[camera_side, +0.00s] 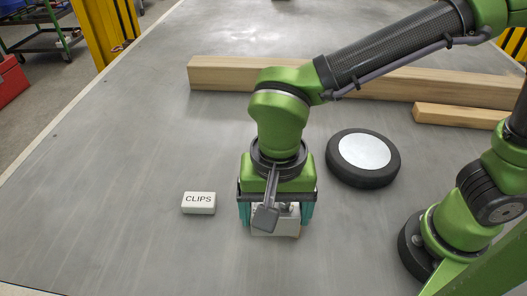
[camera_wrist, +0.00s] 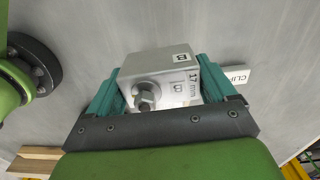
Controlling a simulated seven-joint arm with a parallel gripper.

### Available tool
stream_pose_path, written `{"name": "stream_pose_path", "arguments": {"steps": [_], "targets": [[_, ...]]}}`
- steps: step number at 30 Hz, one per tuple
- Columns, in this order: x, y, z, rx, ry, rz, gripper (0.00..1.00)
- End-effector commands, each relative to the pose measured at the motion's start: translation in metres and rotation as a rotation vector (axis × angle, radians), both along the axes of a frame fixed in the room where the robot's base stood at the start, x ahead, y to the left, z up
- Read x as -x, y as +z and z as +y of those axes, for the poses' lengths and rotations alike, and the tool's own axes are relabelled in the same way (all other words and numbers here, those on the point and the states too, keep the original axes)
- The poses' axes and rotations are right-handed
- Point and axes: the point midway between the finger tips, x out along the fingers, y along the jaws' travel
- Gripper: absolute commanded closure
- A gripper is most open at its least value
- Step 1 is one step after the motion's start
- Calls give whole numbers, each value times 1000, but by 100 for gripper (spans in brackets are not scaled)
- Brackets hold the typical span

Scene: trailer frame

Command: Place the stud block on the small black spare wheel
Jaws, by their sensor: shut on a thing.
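My gripper (camera_side: 276,212) points down over the grey surface, its two teal fingers shut on the stud block. The stud block (camera_side: 276,225) shows as a pale grey box low between the fingers. In the wrist view the stud block (camera_wrist: 160,66) is silver grey, with a hex-headed stud on one face and a "17 mm" label. I cannot tell whether it touches the surface. The small spare wheel (camera_side: 363,158) has a black tyre and a silver-white disc. It lies flat to the right of and behind my gripper, with nothing on it.
A small white box marked CLIPS (camera_side: 198,203) lies left of my gripper; part of it shows in the wrist view (camera_wrist: 237,77). A long wooden beam (camera_side: 220,74) crosses behind, with a shorter wooden piece (camera_side: 455,115) at right. The left and front surface is clear.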

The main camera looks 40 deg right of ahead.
Motion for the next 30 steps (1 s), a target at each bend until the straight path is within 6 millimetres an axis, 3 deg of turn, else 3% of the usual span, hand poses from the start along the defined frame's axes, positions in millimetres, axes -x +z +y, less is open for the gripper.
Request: {"name": "stream_pose_path", "arguments": {"steps": [6,13,17,23,30], "targets": [[-1,40,1,-4,-1,-2,65],[-30,39,-35,0,-174,-2,65],[-50,39,-66,1,-315,-2,65],[-80,39,-138,3,-628,-4,65],[-92,39,-250,2,-1105,-4,65]]}}
